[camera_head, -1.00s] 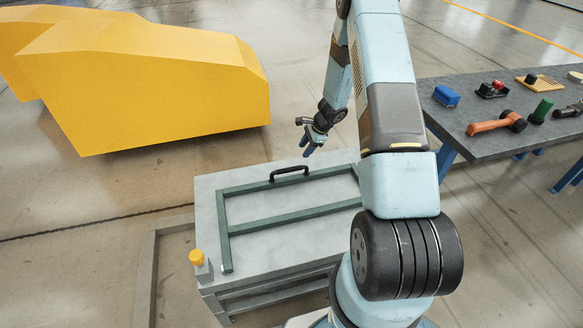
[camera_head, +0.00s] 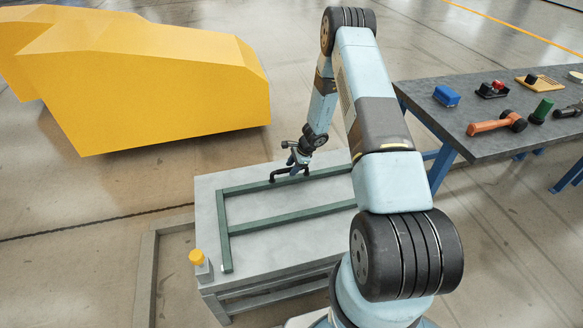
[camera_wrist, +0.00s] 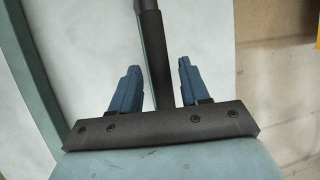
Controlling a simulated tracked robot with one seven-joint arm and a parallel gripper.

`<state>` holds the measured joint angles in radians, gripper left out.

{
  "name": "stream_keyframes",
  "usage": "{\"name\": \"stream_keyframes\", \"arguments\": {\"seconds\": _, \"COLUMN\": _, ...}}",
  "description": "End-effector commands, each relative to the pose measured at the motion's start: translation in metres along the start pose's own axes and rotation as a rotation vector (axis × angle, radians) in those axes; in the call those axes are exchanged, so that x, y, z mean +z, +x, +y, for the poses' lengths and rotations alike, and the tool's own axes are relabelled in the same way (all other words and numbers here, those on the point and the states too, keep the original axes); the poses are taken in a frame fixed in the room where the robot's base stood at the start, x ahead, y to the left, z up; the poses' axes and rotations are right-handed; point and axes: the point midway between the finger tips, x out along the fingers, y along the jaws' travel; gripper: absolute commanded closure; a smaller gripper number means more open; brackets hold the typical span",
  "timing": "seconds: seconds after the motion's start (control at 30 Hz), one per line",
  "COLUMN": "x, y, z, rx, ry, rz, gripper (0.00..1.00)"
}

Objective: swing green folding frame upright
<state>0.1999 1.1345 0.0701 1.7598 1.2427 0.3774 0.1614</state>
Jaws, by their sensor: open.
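The green folding frame (camera_head: 262,219) lies flat on the grey bench top. A black handle (camera_head: 279,173) stands on its far bar. My gripper (camera_head: 294,172) is at the handle, pointing down. In the wrist view my gripper's two blue fingers (camera_wrist: 157,86) are apart, with the black handle (camera_wrist: 155,50) running between them. A gap shows on each side of the handle, so the fingers do not look closed on it. A green bar of the frame (camera_wrist: 33,75) runs along the left of the wrist view. My arm hides the frame's right end in the head view.
The bench (camera_head: 300,240) carries a post with a yellow cap (camera_head: 197,257) at its front left corner. A large yellow block (camera_head: 150,85) stands behind left. A dark table (camera_head: 480,145) with several tools stands at right.

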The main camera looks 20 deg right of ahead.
Motion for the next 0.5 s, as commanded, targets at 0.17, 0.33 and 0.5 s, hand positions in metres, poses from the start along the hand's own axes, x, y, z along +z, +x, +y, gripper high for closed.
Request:
{"name": "stream_keyframes", "arguments": {"seconds": 0.17, "x": 0.0002, "y": 0.0007, "z": -0.0001, "rx": 0.000, "ry": -0.001, "rz": 0.000, "gripper": 0.54}}
{"name": "stream_keyframes", "arguments": {"seconds": 0.33, "x": 0.0003, "y": 0.0006, "z": -0.0001, "rx": 0.000, "ry": -0.001, "rz": 0.000, "gripper": 0.62}}
{"name": "stream_keyframes", "arguments": {"seconds": 0.5, "x": 0.0004, "y": 0.0005, "z": -0.0001, "rx": 0.000, "ry": -0.001, "rz": 0.000, "gripper": 0.78}}
